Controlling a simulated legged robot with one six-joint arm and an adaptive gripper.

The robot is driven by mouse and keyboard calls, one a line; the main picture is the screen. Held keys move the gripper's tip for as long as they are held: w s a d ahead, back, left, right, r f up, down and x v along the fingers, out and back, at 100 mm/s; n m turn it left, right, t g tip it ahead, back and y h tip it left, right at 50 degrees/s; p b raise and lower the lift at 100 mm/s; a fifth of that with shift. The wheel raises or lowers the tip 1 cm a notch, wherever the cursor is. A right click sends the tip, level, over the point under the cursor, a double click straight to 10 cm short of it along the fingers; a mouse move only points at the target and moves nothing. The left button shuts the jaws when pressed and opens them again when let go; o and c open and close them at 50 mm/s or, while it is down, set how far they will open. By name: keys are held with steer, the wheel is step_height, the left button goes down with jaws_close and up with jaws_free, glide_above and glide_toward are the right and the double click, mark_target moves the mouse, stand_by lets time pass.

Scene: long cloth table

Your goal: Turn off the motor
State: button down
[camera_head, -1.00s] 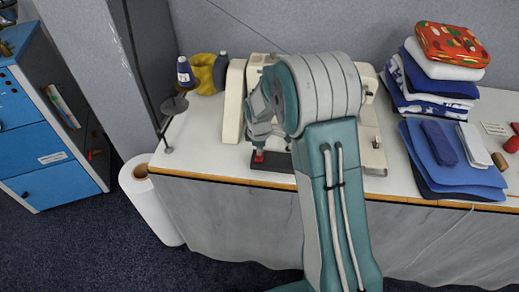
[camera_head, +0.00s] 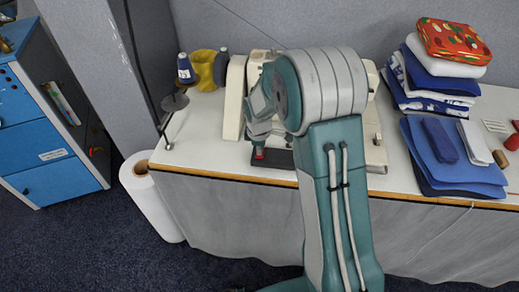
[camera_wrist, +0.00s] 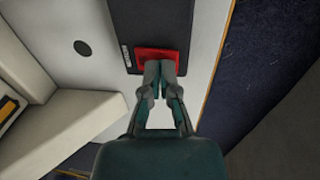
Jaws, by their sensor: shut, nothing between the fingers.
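A dark switch box (camera_wrist: 152,20) with a red switch (camera_wrist: 157,55) at its end shows in the wrist view. In the head view the red switch (camera_head: 258,154) and the dark box (camera_head: 281,159) sit at the table's front edge, partly hidden by my arm. My gripper (camera_wrist: 160,66) is shut and empty, its fingertips over the lower edge of the red switch. I cannot tell whether they touch it. In the head view my gripper (camera_head: 259,144) is just above the red switch. The cream sewing machine (camera_head: 235,98) stands behind, largely hidden by my arm.
Folded fabrics (camera_head: 437,85) are stacked on the right of the white table (camera_head: 195,132). Thread spools (camera_head: 185,68) and a yellow cup (camera_head: 204,70) stand at the back left. A white roll (camera_head: 152,200) stands on the floor by a blue cabinet (camera_head: 40,145).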

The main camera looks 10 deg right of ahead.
mark_target(259, 157)
step_height(259, 157, up, 12)
steer(key=s, duration=0.1)
steer(key=shift+a+f, duration=0.15)
steer(key=shift+a, duration=0.2)
steer(key=shift+s, duration=0.1)
steer(key=s+r+m+t, duration=0.2)
steer(key=s+r+m, duration=0.4)
steer(key=s+r, duration=0.55)
steer(key=s+d+r+m+t, duration=0.1)
steer(key=s+m, duration=0.6)
steer(key=s, duration=0.8)
steer(key=shift+s+d+m+t+y, duration=0.2)
steer(key=shift+m+t+y, duration=0.1)
steer(key=shift+t, duration=0.4)
